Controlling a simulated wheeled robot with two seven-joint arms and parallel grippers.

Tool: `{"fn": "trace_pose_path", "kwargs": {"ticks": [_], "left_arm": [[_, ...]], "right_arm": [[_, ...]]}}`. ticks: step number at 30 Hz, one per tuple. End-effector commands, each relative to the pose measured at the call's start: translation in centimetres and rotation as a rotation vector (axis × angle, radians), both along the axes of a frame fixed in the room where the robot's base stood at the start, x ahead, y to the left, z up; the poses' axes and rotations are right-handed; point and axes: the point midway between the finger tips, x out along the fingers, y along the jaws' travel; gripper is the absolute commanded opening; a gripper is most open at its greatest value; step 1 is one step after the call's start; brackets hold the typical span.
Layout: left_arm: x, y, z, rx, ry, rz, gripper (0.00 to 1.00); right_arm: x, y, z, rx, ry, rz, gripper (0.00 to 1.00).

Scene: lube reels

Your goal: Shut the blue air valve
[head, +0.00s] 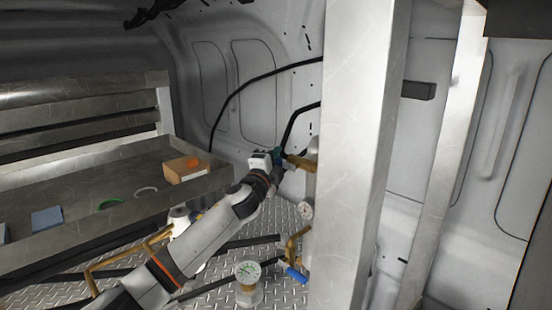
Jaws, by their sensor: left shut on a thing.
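A brass valve with a blue lever (296,274) sits low beside the metal post. My left arm reaches up from the bottom left. My left gripper (281,162) is at a higher brass valve (301,162) on the post, well above the blue lever. It is shut on that valve's handle, of which a small teal-green part (278,153) shows. The fingers and the rest of this handle are mostly hidden by the wrist. My right gripper is not in view.
Gauges stand near the valves, one on the post (306,209) and one lower (248,272). A wide metal post (352,150) blocks the right side. A metal shelf (100,217) holds a cardboard box (187,172) on the left. Black hoses (240,88) run along the wall.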

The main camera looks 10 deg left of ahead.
Motion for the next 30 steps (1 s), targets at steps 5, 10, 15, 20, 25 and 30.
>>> {"fn": "trace_pose_path", "kwargs": {"ticks": [5,10,15,20,25,30], "left_arm": [[0.0,0.0,-0.1,0.002,0.001,0.000,0.00],[0.0,0.0,0.0,0.023,-0.013,0.000,0.00],[0.0,-0.1,0.3,0.086,-0.055,0.000,0.00],[-0.1,-0.2,1.0,0.183,-0.121,0.000,0.00],[-0.3,-0.5,2.0,0.315,-0.209,0.000,0.00],[-0.6,-1.0,3.0,0.450,-0.297,0.000,0.00]], "right_arm": [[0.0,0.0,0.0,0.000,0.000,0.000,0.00],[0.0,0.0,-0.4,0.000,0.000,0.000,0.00],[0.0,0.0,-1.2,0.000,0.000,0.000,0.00],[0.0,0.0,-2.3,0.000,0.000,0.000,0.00],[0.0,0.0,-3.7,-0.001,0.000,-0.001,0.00],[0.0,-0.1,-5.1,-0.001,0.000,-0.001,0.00]]}}
